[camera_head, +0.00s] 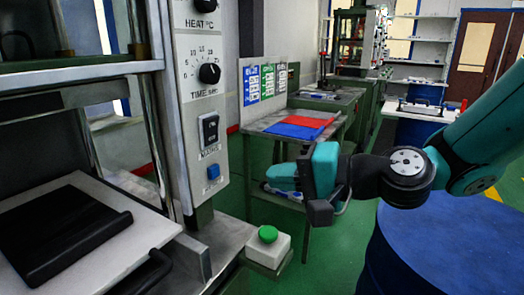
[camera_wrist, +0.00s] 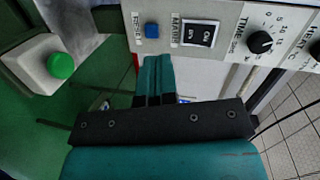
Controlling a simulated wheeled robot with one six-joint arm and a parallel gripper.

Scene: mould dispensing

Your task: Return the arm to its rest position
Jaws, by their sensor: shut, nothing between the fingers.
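My gripper (camera_head: 278,178) is in the middle of the head view, at the end of the teal and black arm that comes in from the right. Its teal fingers point left toward the machine's control panel (camera_head: 200,110). In the wrist view the fingers (camera_wrist: 154,66) lie side by side, shut with nothing between them. They appear in front of the panel's lower edge, near the blue reset button (camera_wrist: 152,30). I cannot tell the exact gap to the panel.
A green button on a white box (camera_head: 268,234) sits below and left of my gripper. A press with a black mould (camera_head: 60,235) stands left. A blue drum (camera_head: 430,245) stands under the arm. A bench with red and blue sheets (camera_head: 300,124) is behind. Green floor shows between.

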